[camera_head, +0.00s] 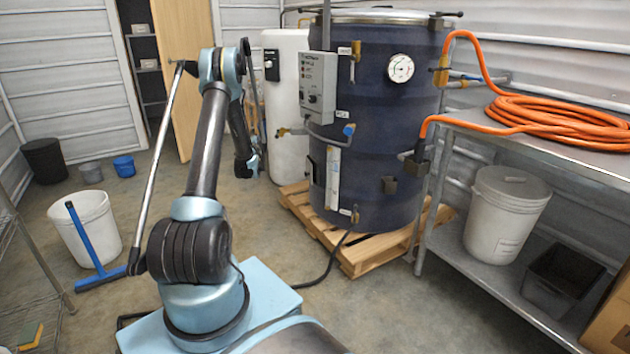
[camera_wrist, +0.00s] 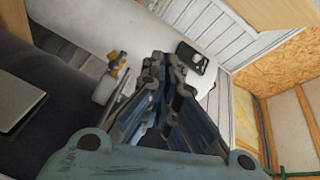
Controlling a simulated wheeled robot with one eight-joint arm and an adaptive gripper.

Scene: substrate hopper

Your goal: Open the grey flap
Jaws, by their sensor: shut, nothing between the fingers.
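The dark blue drum-shaped hopper (camera_head: 375,130) stands upright on a wooden pallet. A grey box (camera_head: 318,85) with knobs is fixed to its left front. I cannot tell for certain which part is the grey flap. A flat grey panel (camera_wrist: 18,98) shows at the left edge of the wrist view, against the hopper's dark wall (camera_wrist: 55,120). My gripper (camera_wrist: 165,62) is shut and empty, with its fingertips together, apart from that panel. In the head view, the end of my arm hangs left of the hopper, in front of the white tank (camera_head: 285,110), and its fingertips are unclear.
A yellow valve (camera_wrist: 118,68) lies just left of my fingertips in the wrist view. An orange hose (camera_head: 560,115) lies on the metal table (camera_head: 590,165) at the right. The pallet (camera_head: 350,250) juts out under the hopper. A white bucket (camera_head: 85,230) stands at the left.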

